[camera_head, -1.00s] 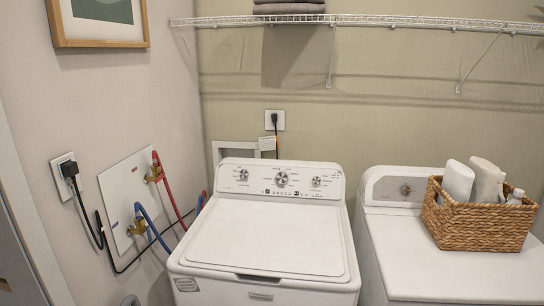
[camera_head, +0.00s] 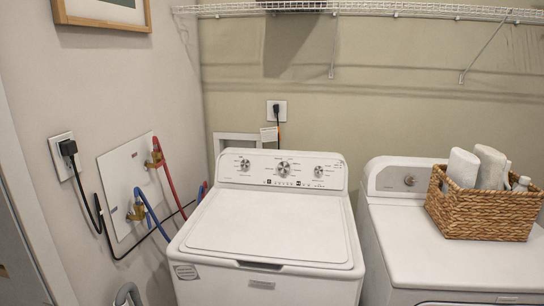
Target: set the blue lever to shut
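A brass valve (camera_head: 138,212) with a blue hose (camera_head: 150,215) sits low on the white wall panel (camera_head: 118,178) at the left. The blue lever is too small to make out clearly against the blue hose, and I cannot tell its angle. A second brass valve (camera_head: 154,160) with a red hose (camera_head: 168,178) sits higher on the panel's right side. Neither gripper can be made out in the head view. A grey rounded part (camera_head: 128,294) shows at the bottom edge below the panel; I cannot tell what it is.
A white washer (camera_head: 265,225) stands right of the panel, and a white dryer (camera_head: 440,250) with a wicker basket (camera_head: 480,213) is further right. A black plug and cord (camera_head: 68,150) hang left of the panel. A wire shelf (camera_head: 400,10) runs above.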

